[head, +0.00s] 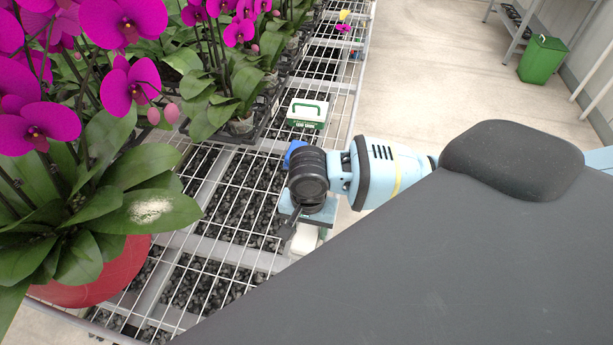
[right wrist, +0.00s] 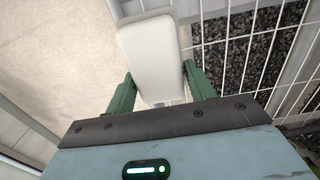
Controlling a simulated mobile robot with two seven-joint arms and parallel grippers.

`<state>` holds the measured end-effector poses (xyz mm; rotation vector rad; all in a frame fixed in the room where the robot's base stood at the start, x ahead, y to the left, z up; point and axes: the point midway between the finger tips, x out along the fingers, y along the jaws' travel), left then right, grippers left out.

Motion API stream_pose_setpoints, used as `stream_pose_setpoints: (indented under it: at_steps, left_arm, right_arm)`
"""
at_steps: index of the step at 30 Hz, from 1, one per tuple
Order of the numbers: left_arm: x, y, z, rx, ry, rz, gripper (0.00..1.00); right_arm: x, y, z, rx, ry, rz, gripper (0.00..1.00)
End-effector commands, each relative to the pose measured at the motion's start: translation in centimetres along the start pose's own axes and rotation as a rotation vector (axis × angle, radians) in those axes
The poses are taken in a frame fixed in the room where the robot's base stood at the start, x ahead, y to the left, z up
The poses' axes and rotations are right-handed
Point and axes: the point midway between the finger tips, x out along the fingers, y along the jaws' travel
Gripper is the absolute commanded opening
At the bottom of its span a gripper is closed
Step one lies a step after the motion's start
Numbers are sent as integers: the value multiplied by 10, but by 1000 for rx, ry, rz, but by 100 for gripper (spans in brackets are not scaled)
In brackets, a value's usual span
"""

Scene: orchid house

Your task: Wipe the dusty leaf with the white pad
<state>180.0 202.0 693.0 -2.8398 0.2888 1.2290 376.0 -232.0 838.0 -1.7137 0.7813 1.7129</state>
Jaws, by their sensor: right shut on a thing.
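The dusty leaf (head: 150,211) is a broad green leaf with a pale dust patch, on the orchid in a red pot at the left of the head view. The white pad (right wrist: 152,58) is a pale block between the green fingers of my right gripper (right wrist: 160,92) in the right wrist view. The pad also shows partly in the head view (head: 303,241), below the gripper. My right gripper is shut on the pad, over the bench's front edge and well to the right of the leaf. My left gripper is not in view.
The red pot (head: 98,275) stands on a wire-mesh bench (head: 215,252) over dark gravel. More potted purple orchids (head: 235,85) stand at the back left. A green and white box (head: 307,113) sits beyond my right gripper. Mesh between pot and gripper is clear.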

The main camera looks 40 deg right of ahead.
Motion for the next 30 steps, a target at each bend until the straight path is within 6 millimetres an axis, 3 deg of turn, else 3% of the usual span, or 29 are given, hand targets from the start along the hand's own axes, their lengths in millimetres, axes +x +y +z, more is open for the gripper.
stream_pose_setpoints:
  at_steps: [3,4,8,11,14,24,30]
  left_arm:
    - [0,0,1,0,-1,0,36]
    - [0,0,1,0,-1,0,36]
    - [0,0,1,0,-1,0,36]
    - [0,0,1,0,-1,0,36]
    - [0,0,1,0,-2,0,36]
    - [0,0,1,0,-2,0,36]
    - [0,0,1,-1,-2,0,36]
  right_arm:
    - [0,0,0,0,0,0,31]
    - [0,0,0,0,0,0,52]
    - [0,0,0,0,0,0,36]
    - [-3,-2,-1,-15,0,-2,36]
    - [-20,-7,-1,-95,-1,-10,36]
    - [-122,-18,7,-682,0,-13,36]
    - [-146,-15,10,-848,1,0,36]
